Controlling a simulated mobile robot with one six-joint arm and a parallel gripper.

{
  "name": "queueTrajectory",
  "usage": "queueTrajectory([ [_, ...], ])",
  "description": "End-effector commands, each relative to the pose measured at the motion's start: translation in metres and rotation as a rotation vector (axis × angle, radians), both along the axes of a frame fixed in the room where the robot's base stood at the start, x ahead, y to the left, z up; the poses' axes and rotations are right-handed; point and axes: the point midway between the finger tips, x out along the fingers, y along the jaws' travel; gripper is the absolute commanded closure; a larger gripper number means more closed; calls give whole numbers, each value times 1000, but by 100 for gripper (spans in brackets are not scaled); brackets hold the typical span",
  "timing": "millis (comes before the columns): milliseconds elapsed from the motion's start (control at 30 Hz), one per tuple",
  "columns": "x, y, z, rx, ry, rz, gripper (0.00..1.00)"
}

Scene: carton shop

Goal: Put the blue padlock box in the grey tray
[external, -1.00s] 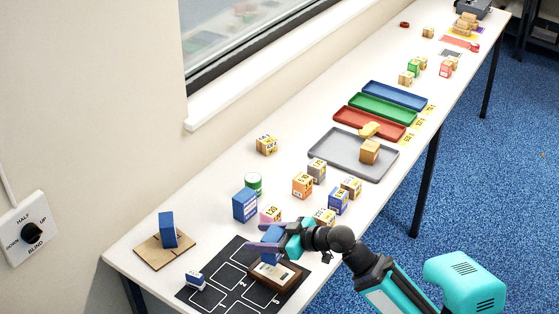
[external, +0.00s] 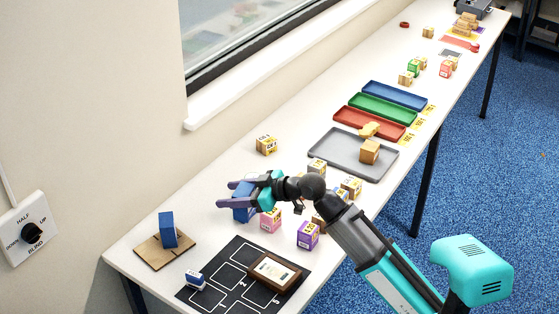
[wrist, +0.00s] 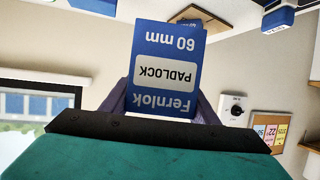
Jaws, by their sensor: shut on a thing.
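The blue padlock box (wrist: 165,50) fills the middle of the wrist view, its label "Fernlok PADLOCK 60 mm" upside down. My gripper (external: 234,193) is shut on it, with a purple finger on each side. In the external view they are raised over the near part of the table, left of the grey tray. Blue surfaces overlap there, so I cannot separate the held box from a blue box standing behind.
Red (external: 350,116), green (external: 375,109) and blue (external: 385,90) trays lie beyond. A brown-framed device (external: 274,272) sits on the black mat (external: 232,262).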

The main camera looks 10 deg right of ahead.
Motion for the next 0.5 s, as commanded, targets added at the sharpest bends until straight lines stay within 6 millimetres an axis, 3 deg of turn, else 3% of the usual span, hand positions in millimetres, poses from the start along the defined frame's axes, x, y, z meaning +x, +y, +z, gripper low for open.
queueTrajectory([
  [33,14,0,9,-1,1,-9,75],
  [500,116,-27,18,-1,1,-101,75],
])
